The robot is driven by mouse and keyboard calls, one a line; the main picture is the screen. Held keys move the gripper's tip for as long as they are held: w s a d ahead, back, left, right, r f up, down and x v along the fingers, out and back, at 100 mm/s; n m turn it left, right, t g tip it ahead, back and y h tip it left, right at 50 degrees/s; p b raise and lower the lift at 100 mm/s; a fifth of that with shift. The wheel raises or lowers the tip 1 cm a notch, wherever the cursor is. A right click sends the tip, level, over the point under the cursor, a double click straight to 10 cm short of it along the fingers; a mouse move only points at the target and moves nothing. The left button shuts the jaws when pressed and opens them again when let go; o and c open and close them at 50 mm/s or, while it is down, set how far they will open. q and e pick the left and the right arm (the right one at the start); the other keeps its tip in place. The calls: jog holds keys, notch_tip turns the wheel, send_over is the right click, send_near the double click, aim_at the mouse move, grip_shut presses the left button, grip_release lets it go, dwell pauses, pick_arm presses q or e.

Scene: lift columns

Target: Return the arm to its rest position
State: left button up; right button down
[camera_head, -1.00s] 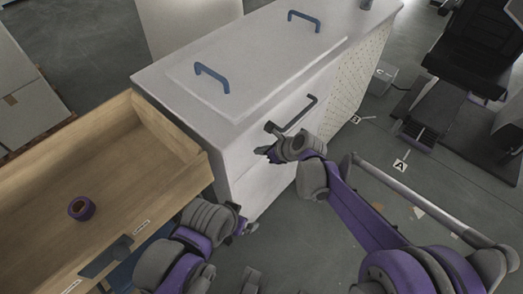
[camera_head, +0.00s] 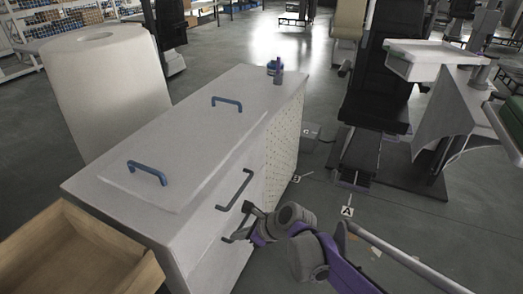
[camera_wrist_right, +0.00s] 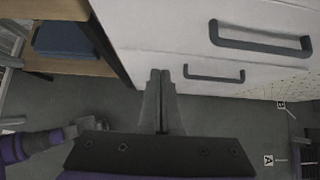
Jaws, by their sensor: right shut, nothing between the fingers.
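My right gripper (camera_head: 248,226) is beside the front of the white cabinet (camera_head: 205,135), near its dark drawer handles. In the right wrist view its two fingers (camera_wrist_right: 160,76) are together and hold nothing. The upper handle (camera_head: 235,189) also shows in the wrist view (camera_wrist_right: 260,40), with the lower handle (camera_wrist_right: 215,74) just right of the fingertips and apart from them. My right arm comes in from the lower right. My left arm (camera_wrist_right: 32,146) shows only in the wrist view, at the lower left; its gripper (camera_wrist_right: 82,126) is too dark and small to judge.
A wooden drawer or tray (camera_head: 75,245) is at the lower left. Blue handles (camera_head: 147,172) and a small blue-purple object (camera_head: 275,70) are on the cabinet top. A white roll (camera_head: 105,90) stands behind. A black chair (camera_head: 380,85) is at right; floor between is fairly open.

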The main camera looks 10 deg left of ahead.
jog(key=s+d+f+n+t+h, duration=0.15)
jog(key=s+d+n+h, duration=0.25)
jog(key=s+d+n, duration=0.9)
jog(key=s+d+f+n+t+h, duration=0.15)
jog(key=s+d+n+h, duration=0.55)
jog(key=d, duration=1)
pick_arm(q)
notch_tip(320, 180, up, 15)
jog(key=w+p, duration=0.2)
jog(key=p, duration=1.1)
jog(key=shift+f+t, duration=0.15)
jog(key=shift+t, duration=0.15)
pick_arm(e)
notch_tip(320, 180, up, 15)
jog(key=n+y, duration=0.1)
jog(key=y, duration=0.1)
jog(key=shift+w+f+n, duration=0.15)
jog(key=shift+f+n, duration=0.05)
jog(key=shift+n, duration=0.1)
pick_arm(q)
jog(key=shift+s, duration=0.1)
pick_arm(e)
jog(key=shift+s, duration=0.2)
